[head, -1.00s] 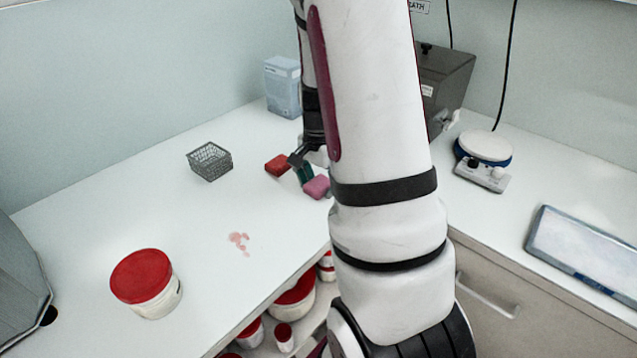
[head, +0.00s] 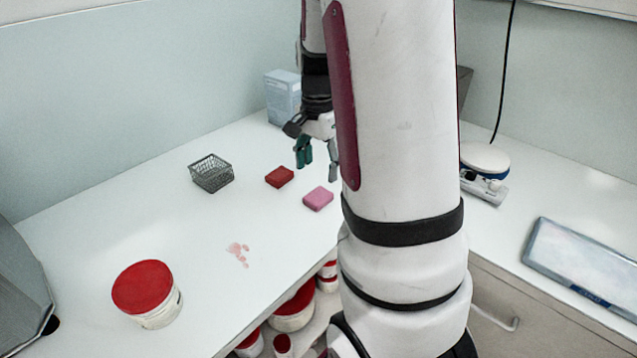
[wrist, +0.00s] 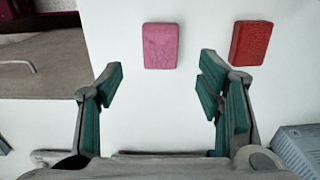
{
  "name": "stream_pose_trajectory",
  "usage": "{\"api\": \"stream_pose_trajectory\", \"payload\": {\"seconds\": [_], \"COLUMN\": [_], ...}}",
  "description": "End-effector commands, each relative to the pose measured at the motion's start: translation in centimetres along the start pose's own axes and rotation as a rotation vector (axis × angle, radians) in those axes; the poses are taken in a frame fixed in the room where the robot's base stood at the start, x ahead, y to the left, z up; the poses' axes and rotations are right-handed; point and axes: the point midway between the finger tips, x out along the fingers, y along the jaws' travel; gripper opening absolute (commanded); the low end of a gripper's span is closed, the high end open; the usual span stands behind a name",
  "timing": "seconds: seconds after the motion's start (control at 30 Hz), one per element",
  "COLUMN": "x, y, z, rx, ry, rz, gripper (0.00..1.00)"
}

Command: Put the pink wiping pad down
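The pink wiping pad (head: 318,198) lies flat on the white counter, to the right of and nearer than a red pad (head: 279,177). In the wrist view the pink pad (wrist: 160,46) lies beyond my fingertips, with clear counter between them and the pad. The red pad (wrist: 251,43) is to its right there. My gripper (head: 318,160) is raised above the counter behind the pads. In the wrist view my gripper (wrist: 160,85) has its green-padded fingers spread wide with nothing between them.
A grey wire basket (head: 211,173) stands left of the pads. A pinkish smear (head: 238,252) and a red-lidded tub (head: 147,293) are nearer the front left. A blue-white box (head: 283,97) stands at the back. A scale (head: 485,168) and a tray (head: 585,258) are on the right counter.

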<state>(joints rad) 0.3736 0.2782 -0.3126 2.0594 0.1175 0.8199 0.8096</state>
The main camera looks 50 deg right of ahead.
Motion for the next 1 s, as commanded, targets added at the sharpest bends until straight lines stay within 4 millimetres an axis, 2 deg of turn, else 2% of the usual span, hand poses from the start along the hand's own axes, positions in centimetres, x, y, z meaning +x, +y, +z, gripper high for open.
{"api": "stream_pose_trajectory", "payload": {"seconds": [0.1, 0.27, 0.37, 0.47, 0.67, 0.8, 1.0], "x": [-1.9, -3.2, -4.0, -5.6, -10.0, -12.2, -13.6], "y": [-0.1, 0.0, 0.0, 0.1, 1.9, 4.5, 9.2], "z": [0.0, 0.0, 0.8, 3.2, 10.8, 15.8, 21.3], "rx": [0.0, -0.002, -0.035, -0.137, -0.506, -0.784, -1.169], "ry": [0.001, 0.001, 0.0, -0.001, 0.023, 0.063, 0.156], "rz": [-0.002, -0.002, -0.012, -0.042, -0.134, -0.19, -0.25], "gripper": [0.61, 0.61, 0.61, 0.61, 0.61, 0.61, 0.61]}}
